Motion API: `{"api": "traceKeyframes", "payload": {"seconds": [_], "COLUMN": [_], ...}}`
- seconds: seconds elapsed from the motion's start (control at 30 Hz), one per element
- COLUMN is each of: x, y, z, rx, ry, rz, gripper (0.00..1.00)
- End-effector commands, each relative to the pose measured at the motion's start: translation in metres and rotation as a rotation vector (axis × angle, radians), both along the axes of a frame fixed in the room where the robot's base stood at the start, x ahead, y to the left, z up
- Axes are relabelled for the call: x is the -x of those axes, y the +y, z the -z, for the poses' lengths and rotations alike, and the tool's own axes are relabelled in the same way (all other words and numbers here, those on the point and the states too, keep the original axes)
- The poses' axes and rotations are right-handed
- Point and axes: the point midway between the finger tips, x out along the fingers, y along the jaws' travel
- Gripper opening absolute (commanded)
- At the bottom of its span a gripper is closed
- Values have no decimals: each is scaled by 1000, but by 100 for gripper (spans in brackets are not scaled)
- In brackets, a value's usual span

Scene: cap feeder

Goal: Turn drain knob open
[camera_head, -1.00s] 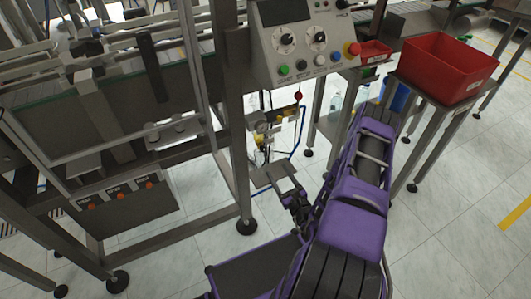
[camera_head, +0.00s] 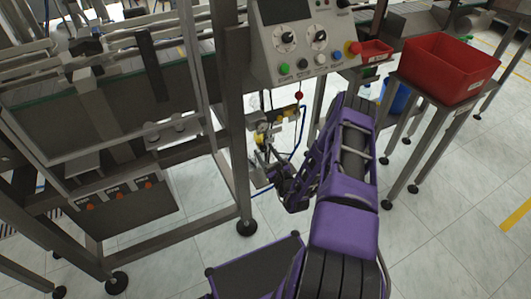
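A small air unit with a round gauge (camera_head: 258,127) and yellow fittings (camera_head: 287,113) hangs under the control panel, beside a dark steel leg. The drain knob cannot be made out; the unit's lower part is small and partly hidden behind my gripper. My gripper (camera_head: 266,157) is right at the lower part of the unit in the picture. Its fingertips are dark and tiny here, so I cannot tell whether they touch anything or how far apart they are.
A control panel (camera_head: 305,50) with dials and buttons is above. A red bin (camera_head: 450,68) stands on a steel stand at right. A steel leg (camera_head: 237,140) is close to the gripper's left. A blue hose (camera_head: 301,137) hangs just right of it. The floor is clear at lower right.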

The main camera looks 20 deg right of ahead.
Motion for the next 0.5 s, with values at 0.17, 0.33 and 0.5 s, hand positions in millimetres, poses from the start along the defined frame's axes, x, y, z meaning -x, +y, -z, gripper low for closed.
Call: {"api": "traceKeyframes", "payload": {"seconds": [0.17,0.33,0.5], "x": [0,1,1], "y": [0,0,0], "z": [0,0,0], "rx": [0,0,-1], "ry": [0,0,1], "rz": [0,0,0], "gripper": [23,0,0]}}
